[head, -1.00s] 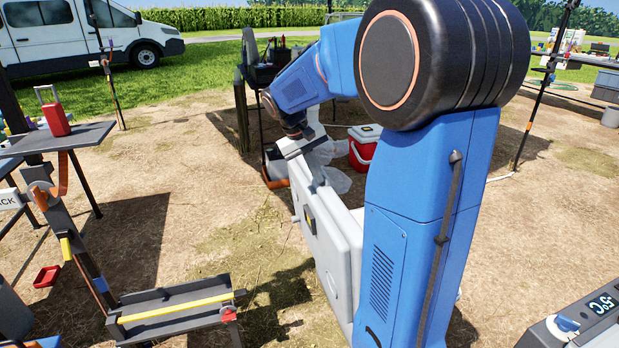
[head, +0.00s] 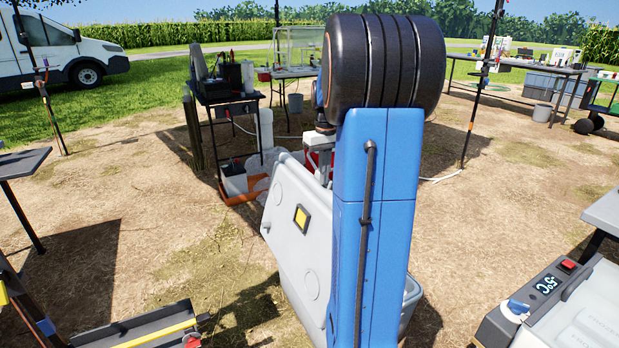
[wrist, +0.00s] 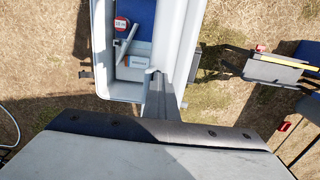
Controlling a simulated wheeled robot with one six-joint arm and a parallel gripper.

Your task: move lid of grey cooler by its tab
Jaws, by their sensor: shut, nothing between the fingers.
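The grey cooler's lid (head: 294,232) stands open, tilted to the left, with a yellow-and-dark label on its outer face. The cooler body (head: 410,300) is mostly hidden behind my blue arm in the head view. In the wrist view, the open cooler (wrist: 101,60) shows its inside, and the pale lid (wrist: 186,40) rises along its right side. My gripper (wrist: 153,74) is shut and empty, on the inner side of the lid, close to it. I cannot tell whether it touches. The lid's tab is not clearly visible.
Inside the cooler lie a blue-and-white pack (wrist: 136,64) and a red-capped item (wrist: 121,24). A red cooler (head: 318,160) stands behind the lid, partly hidden. A dark table (head: 230,97) is beyond. A dark tray stand (head: 150,325) is at front left. Open dirt lies left of the lid.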

